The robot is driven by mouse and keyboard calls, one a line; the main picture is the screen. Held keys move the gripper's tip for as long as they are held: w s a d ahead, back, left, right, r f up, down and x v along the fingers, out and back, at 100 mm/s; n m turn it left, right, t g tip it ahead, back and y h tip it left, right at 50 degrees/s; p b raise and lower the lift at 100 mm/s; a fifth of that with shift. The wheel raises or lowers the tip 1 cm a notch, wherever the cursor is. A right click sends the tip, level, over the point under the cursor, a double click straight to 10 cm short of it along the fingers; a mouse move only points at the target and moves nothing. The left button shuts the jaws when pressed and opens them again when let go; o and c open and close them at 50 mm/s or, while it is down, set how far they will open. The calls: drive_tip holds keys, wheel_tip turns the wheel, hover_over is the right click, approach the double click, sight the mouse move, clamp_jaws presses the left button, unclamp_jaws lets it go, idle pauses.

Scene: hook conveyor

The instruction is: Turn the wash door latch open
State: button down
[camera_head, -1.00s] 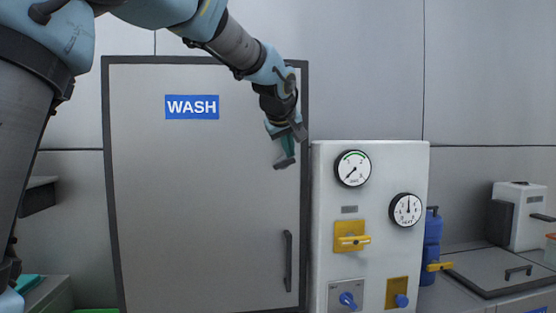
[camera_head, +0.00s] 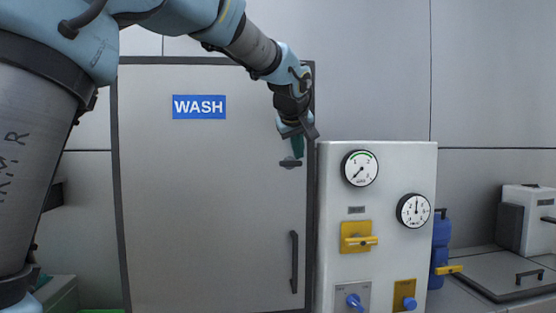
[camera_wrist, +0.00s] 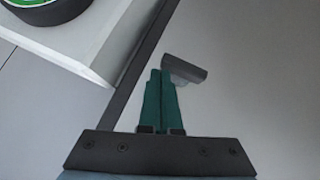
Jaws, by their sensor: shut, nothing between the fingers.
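The grey WASH door (camera_head: 205,210) stands shut in its dark frame. Its latch (camera_head: 290,164) is a small dark lever near the upper right edge, lying about level in the head view. My gripper (camera_head: 298,153) is just above the latch, with its teal fingers pointing down. In the wrist view, the fingers of my gripper (camera_wrist: 161,74) are together and hold nothing. The latch (camera_wrist: 188,70) is right beside the fingertips there, with one end close behind them. I cannot tell whether they touch.
A light control box (camera_head: 384,180) with two gauges, a yellow switch (camera_head: 358,237) and blue knobs stands just right of the door. A dark vertical handle (camera_head: 294,262) is below the latch. The box's corner and a gauge (camera_wrist: 40,8) show at upper left in the wrist view.

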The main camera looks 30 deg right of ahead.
drive_tip(key=s+a+r, duration=0.2)
drive_tip(key=s+r, duration=0.4)
drive_tip(key=r, duration=0.5)
drive_tip(key=shift+s+a, duration=0.25)
drive_tip(key=shift+s, duration=0.05)
drive_tip(key=w+a+f+g+y, duration=0.15)
drive_tip(key=w+a+f, duration=0.35)
drive_tip(key=a+f, duration=0.8)
drive_tip(key=w+a+f+g+y, duration=0.1)
drive_tip(key=w+a+f+y, duration=0.25)
drive_tip(key=a+f, duration=0.95)
drive_tip(key=s+a+f+g, duration=0.1)
drive_tip(key=s+a+f, duration=0.5)
drive_tip(key=a+f, duration=0.2)
drive_tip(key=s+a+f+n+g+y, duration=0.1)
drive_tip(key=s+a+f+g, duration=0.1)
drive_tip(key=s+a+f, duration=0.4)
drive_tip(key=a+f, duration=0.3)
drive_tip(key=a, duration=0.2)
drive_tip(key=shift+s+a, duration=0.25)
drive_tip(key=shift+s, duration=0.1)
